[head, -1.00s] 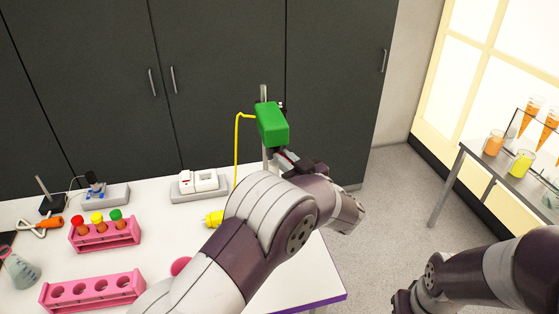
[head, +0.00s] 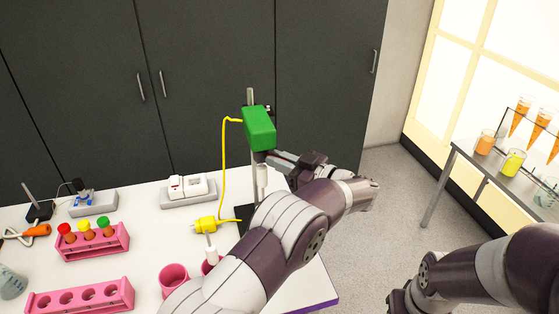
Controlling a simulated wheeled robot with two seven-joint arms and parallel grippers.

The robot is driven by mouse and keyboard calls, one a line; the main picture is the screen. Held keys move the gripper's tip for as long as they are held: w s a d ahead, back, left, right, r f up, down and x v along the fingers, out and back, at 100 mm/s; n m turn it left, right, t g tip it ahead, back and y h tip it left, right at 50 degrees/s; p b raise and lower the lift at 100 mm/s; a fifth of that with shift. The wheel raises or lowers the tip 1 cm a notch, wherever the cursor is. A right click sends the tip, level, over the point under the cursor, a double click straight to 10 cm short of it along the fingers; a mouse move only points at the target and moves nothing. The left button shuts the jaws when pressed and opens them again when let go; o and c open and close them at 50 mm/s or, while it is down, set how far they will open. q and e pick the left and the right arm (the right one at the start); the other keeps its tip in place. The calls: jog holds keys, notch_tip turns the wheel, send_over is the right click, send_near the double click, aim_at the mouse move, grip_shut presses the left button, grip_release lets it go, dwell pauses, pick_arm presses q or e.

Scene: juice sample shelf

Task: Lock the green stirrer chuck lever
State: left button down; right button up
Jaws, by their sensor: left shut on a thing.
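The green stirrer (head: 260,128) is a green motor box clamped on an upright metal rod, with a yellow cord on its left. My left arm reaches in from below. My left gripper (head: 268,157) is just under the green box, at its chuck, and is shut on a small part there. I take that part to be the chuck lever, but it is mostly hidden behind the fingers. A pale shaft hangs below the box. My right arm is at the lower right, and its gripper (head: 395,306) is cut off by the bottom edge.
A pink rack (head: 95,245) holds capped tubes, and another pink rack (head: 80,296) stands in front. Pink cups (head: 174,277) stand near my left arm. A side shelf (head: 490,165) with beakers is at right.

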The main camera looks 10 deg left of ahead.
pick_arm(q)
jog(key=shift+r, duration=0.25)
jog(key=c, duration=1.1)
grip_release()
jog(key=shift+c, duration=0.2)
jog(key=shift+f, duration=0.1)
jog(key=shift+d+f, duration=0.1)
jog(key=shift+d, duration=0.05)
jog(key=b+v, duration=0.4)
jog(key=v, duration=0.8)
jog(key=shift+s+d, duration=0.15)
jog(key=shift+s, duration=0.05)
